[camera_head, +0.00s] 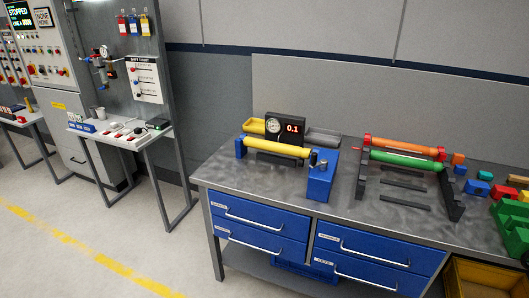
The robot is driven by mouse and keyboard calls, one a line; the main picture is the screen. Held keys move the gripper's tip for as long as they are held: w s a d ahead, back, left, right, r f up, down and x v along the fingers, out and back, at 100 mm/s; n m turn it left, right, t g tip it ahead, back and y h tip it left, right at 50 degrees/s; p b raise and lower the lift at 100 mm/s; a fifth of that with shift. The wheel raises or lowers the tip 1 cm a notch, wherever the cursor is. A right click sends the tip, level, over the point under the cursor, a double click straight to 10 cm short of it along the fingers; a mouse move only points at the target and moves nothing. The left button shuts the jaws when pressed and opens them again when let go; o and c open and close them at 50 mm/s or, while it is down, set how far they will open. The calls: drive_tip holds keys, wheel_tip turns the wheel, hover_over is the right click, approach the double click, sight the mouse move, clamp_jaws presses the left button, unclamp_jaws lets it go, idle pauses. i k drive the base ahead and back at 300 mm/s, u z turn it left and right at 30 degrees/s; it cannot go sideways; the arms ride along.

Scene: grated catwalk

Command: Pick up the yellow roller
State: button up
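The yellow roller (276,146) lies roughly level between two blue end supports of a fixture on the grey metal workbench (340,205). The left blue support (241,147) is at one end and a larger blue block (322,175) with dark knobs is at the other. A black gauge box (284,130) with a dial and a red "0.1" readout stands just behind the roller. My gripper is not in this view, and no part of my arm shows.
An orange roller (400,145) and a green roller (404,160) rest on a dark rack (452,193) to the right. Coloured blocks (477,187) crowd the bench's right end. Blue drawers (260,215) fill its front. A control panel and side table (120,135) stand left. Floor at lower left is clear.

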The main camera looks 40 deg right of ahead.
sight(253, 143)
drive_tip(key=u, duration=0.05)
drive_tip(key=i, duration=1)
drive_tip(key=u, duration=0.15)
drive_tip(key=k, duration=0.95)
drive_tip(key=z, duration=0.15)
drive_tip(key=i, duration=0.5)
drive_tip(key=z, duration=0.05)
